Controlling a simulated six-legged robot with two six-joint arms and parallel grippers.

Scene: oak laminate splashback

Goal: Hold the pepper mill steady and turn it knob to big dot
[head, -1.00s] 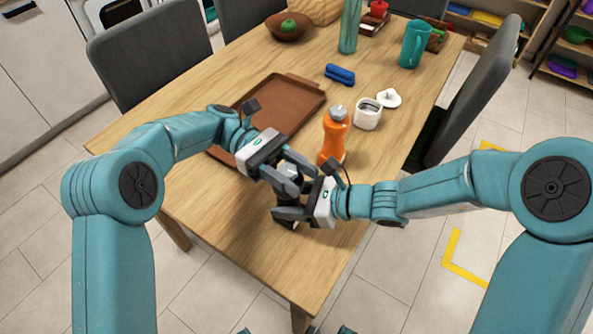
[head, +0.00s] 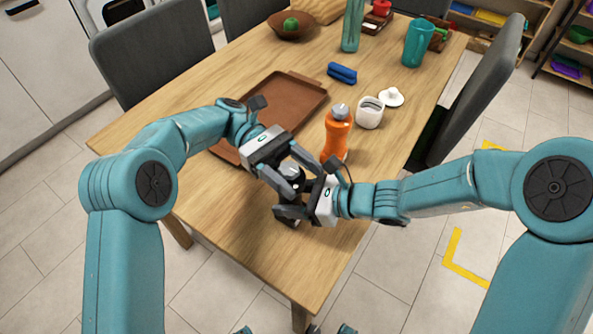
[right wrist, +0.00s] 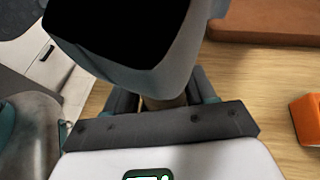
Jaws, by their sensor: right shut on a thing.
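The pepper mill (head: 291,222) stands near the front edge of the table, dark below with a shiny silver knob (head: 292,172) on top. My right gripper (head: 289,202) is shut on the mill's body from the right. My left gripper (head: 299,174) is at the knob, its fingers spread on either side of it with visible space. Both grippers hide much of the mill, and no dot marking can be made out. In the right wrist view a large dark and grey shape blocks the mill's top.
An orange bottle (head: 337,134) stands close behind my right gripper. A brown tray (head: 285,97) lies behind my left gripper. A white jar (head: 370,113), its lid (head: 391,97) and a blue item (head: 342,73) are farther back. The table's front left is clear.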

